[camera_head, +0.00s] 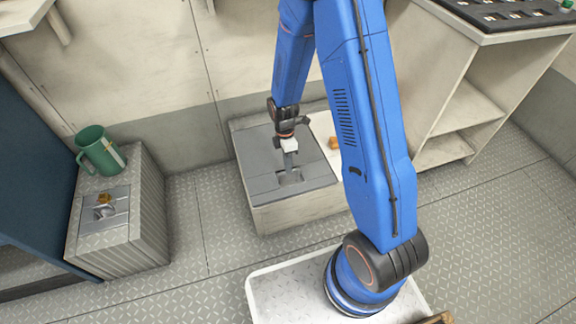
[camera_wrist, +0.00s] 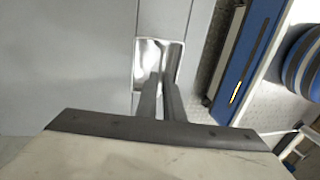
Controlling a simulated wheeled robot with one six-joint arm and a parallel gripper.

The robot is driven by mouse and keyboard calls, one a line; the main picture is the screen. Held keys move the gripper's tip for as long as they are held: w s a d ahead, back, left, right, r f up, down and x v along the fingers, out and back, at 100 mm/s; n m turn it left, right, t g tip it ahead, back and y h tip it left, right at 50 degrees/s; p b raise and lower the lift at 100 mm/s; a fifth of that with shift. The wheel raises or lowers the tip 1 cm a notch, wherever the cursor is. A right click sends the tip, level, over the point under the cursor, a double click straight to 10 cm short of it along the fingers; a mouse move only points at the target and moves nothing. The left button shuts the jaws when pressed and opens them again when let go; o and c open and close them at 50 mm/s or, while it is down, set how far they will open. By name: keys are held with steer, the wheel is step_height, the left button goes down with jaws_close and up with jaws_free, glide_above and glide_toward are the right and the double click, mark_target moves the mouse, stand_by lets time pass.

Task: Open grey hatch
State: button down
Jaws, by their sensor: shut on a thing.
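The grey hatch (camera_head: 262,165) is a flat lid on a low pale box in the middle of the head view. It looks to lie flat and closed. A shiny metal recess (camera_head: 290,178) is set in it near its front edge; it also shows in the wrist view (camera_wrist: 147,55). My gripper (camera_head: 290,170) points down with its fingertips inside the recess. In the wrist view the two fingers (camera_wrist: 164,78) are close together and shut on the pull in the recess. The pull itself is mostly hidden by the fingers.
A ribbed box (camera_head: 120,250) on the left carries a green mug (camera_head: 98,152) and a small metal latch plate (camera_head: 90,222). A small orange-tan item (camera_head: 333,142) lies beside the hatch. A pale shelf unit (camera_head: 460,120) stands right. Tread-plate floor (camera_head: 205,225) is clear between the boxes.

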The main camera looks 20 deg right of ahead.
steer(key=w+r+g, duration=0.3)
steer(key=w+r, duration=0.3)
steer(key=r, duration=0.3)
steer(key=w+r+g, duration=0.3)
steer(key=w+r, duration=0.2)
steer(key=r, duration=0.4)
steer(key=shift+w+r, duration=0.3)
steer(key=shift+w, duration=0.1)
